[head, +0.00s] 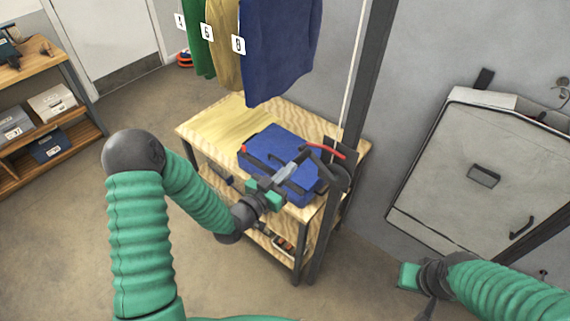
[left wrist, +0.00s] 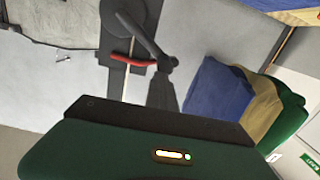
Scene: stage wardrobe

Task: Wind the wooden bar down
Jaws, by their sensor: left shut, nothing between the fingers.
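The wooden bar itself does not show in either view. Garments in blue (head: 277,45), yellow (head: 226,50) and green (head: 198,40) hang from above the top edge of the head view. A dark post (head: 360,95) carries a black crank mechanism (head: 334,178) with a red part (head: 327,151). The crank also shows in the left wrist view (left wrist: 150,42), with its red part (left wrist: 132,60). My left gripper (head: 301,166) is shut and empty, close to the crank; contact cannot be told. My right gripper (head: 427,303) is at the lower right, its fingers unclear.
A plywood table (head: 210,125) stands behind my left gripper, bearing a blue case (head: 270,140). A wooden shelf (head: 70,75) with boxes is at the far left. A pale cabinet (head: 470,165) stands at the right. Open floor lies at the left front.

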